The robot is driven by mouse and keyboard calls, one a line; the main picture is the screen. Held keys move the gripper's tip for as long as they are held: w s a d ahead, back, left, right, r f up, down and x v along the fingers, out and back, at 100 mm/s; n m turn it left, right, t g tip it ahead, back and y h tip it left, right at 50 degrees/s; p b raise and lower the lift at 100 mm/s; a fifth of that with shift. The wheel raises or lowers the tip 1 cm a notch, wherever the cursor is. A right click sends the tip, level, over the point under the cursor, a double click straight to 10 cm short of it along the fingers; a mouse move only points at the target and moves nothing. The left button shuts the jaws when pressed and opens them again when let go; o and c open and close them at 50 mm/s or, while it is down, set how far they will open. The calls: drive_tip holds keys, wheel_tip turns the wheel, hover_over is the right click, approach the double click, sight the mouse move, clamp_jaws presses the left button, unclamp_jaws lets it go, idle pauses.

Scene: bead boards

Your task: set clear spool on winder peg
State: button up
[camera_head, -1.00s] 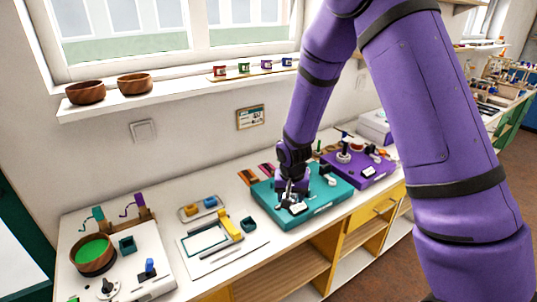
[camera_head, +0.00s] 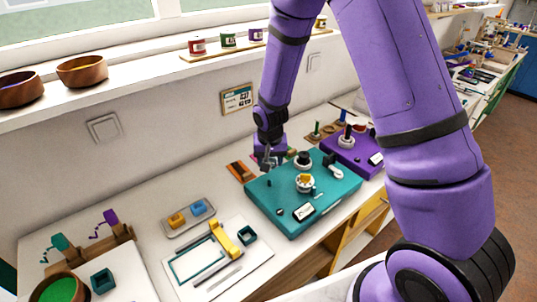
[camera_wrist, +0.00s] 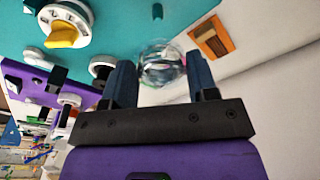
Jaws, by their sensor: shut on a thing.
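The clear spool (camera_wrist: 160,66) is a see-through round thing between my fingertips in the wrist view. My gripper (camera_wrist: 160,78) is shut on it. In the head view my gripper (camera_head: 268,163) is above the back left edge of the teal board (camera_head: 328,204), and the spool is too small to make out. The teal board (camera_wrist: 128,30) carries a small dark peg (camera_head: 269,183), also in the wrist view (camera_wrist: 157,11), a white dial with a yellow knob (camera_head: 304,181) and a black round part (camera_head: 303,158). I cannot tell which part is the winder peg.
A purple board (camera_head: 368,160) with a white round part and upright post stands right of the teal board. An orange-brown tray (camera_head: 240,171) lies behind it. A white board with a yellow handle (camera_head: 224,240) and a grey tray (camera_head: 188,217) lie to the left.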

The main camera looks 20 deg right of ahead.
sight(270, 180)
drive_tip(key=shift+f, duration=2.3)
drive_tip(key=shift+s+f, duration=0.2)
drive_tip(key=shift+f, duration=0.15)
drive_tip(key=shift+f, duration=0.35)
drive_tip(key=shift+f, duration=0.45)
drive_tip(key=shift+f, duration=0.65)
drive_tip(key=o, duration=1)
